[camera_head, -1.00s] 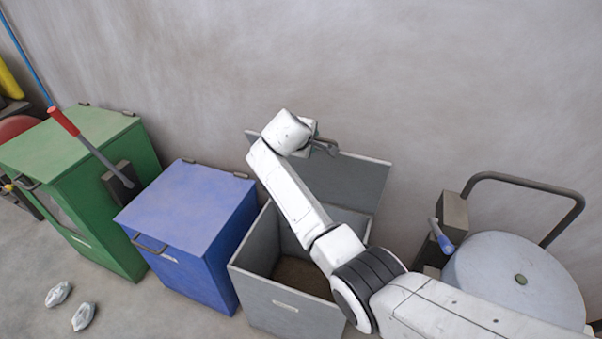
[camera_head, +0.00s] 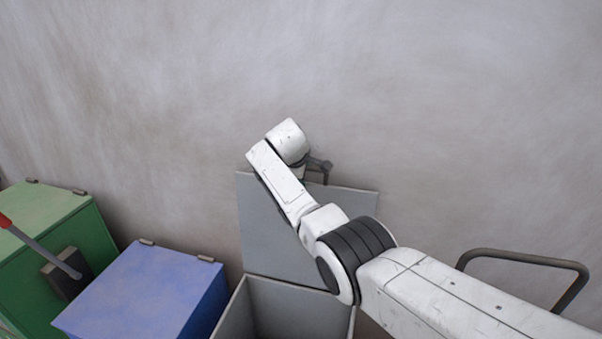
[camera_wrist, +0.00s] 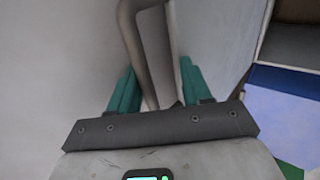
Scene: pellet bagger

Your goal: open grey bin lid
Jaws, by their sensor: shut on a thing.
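The grey bin (camera_head: 234,312) stands open, with its grey lid (camera_head: 262,235) raised steeply at the back, near the wall. My gripper (camera_head: 323,168) is at the lid's top edge, partly hidden behind my wrist. In the wrist view, the teal fingers (camera_wrist: 157,92) are shut on the lid's bent grey handle (camera_wrist: 137,42), which runs between them. The bin's front and floor are out of the head view, and my arm crosses its right side.
A blue bin (camera_head: 150,295) with a closed lid stands left of the grey bin. A green bin (camera_head: 45,220) is farther left, with a red-handled lever (camera_head: 40,248) in front. A dark tube handle (camera_head: 525,260) is at the right.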

